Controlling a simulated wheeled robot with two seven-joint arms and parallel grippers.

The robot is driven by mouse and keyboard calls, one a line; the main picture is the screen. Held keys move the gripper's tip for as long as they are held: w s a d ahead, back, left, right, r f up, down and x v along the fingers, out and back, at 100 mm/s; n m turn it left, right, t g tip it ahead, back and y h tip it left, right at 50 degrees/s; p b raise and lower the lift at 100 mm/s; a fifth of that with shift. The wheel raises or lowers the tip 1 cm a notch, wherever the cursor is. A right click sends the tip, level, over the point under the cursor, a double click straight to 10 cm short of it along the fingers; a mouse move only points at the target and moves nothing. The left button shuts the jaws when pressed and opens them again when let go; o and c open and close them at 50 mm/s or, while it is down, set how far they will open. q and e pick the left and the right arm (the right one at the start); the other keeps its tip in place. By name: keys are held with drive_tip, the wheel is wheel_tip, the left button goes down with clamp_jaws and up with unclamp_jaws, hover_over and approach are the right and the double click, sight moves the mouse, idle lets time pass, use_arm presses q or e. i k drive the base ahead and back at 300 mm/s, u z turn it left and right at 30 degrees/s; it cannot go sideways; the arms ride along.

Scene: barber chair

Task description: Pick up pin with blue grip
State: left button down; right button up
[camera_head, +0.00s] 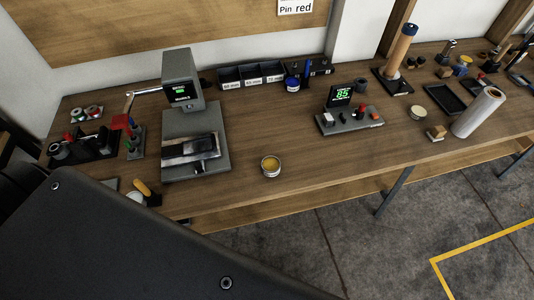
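A slim upright blue item (307,68) stands at the back of the wooden workbench, right of the labelled bins. It may be the pin with the blue grip, but it is too small to tell. A small blue-banded jar (292,84) stands just left of it. Neither of my grippers is in view. A large dark surface covers the lower left and hides part of the bench and floor.
The workbench (310,150) holds a grey machine (182,80), labelled bins (250,75), a device with a green display (341,95), an open round tin (271,165) and a pale roll (478,112). Bare wood lies around the tin. A yellow line (480,247) marks the floor.

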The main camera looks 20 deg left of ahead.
sight(131, 122)
drive_tip(key=u, duration=0.35)
drive_tip(key=i, duration=0.4)
drive_tip(key=u, duration=1.35)
drive_tip(key=k, duration=1.15)
drive_tip(key=u, duration=0.7)
drive_tip(key=i, duration=1.65)
drive_tip(key=z, duration=0.65)
